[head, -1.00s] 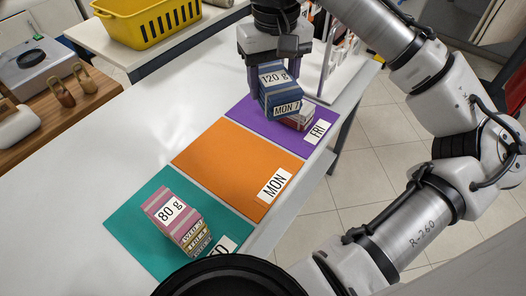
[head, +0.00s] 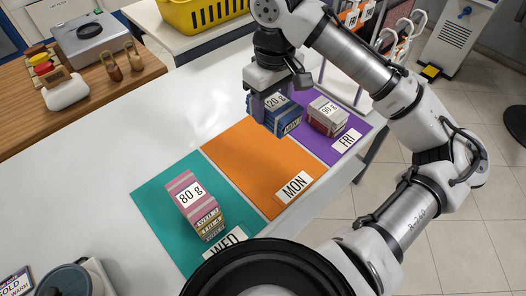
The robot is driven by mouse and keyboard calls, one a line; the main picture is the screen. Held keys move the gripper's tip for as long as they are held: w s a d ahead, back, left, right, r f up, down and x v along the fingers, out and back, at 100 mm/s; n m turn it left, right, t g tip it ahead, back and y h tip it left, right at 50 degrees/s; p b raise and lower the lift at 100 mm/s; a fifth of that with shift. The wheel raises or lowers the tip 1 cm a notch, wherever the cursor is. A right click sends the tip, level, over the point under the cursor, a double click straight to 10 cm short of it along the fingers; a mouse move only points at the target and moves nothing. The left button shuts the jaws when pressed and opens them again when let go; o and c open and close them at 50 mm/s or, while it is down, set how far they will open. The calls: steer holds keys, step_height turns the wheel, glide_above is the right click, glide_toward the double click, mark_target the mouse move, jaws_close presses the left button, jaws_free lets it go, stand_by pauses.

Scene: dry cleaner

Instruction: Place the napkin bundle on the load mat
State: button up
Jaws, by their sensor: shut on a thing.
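My gripper (head: 268,106) is shut on a blue napkin bundle (head: 288,122) labelled 120 g, with MON on its front tag. The bundle is over the far edge of the orange MON mat (head: 250,165), near its border with the purple FRI mat (head: 326,152). I cannot tell whether it touches a mat. A red and grey bundle (head: 327,117) with a weight label stands on the purple mat, right of my gripper. A pink striped bundle (head: 194,203) labelled 80 g stands on the teal WED mat (head: 160,207). The near and middle orange mat is bare.
A yellow basket (head: 205,12) stands on a table behind. A wooden counter (head: 85,85) at the left holds a grey device, small tan items and a white lump. A rack with white hooks (head: 395,40) is beyond the purple mat.

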step_height(320, 180, down, 18)
steer(key=shift+f+p, duration=0.2)
steer(key=shift+p, duration=0.6)
steer(key=shift+f, duration=0.15)
steer(key=o, duration=1)
steer(key=shift+o, duration=0.2)
step_height(320, 180, up, 12)
steer(key=b, duration=0.1)
steer(key=shift+r+b, duration=0.2)
steer(key=shift+b, duration=0.2)
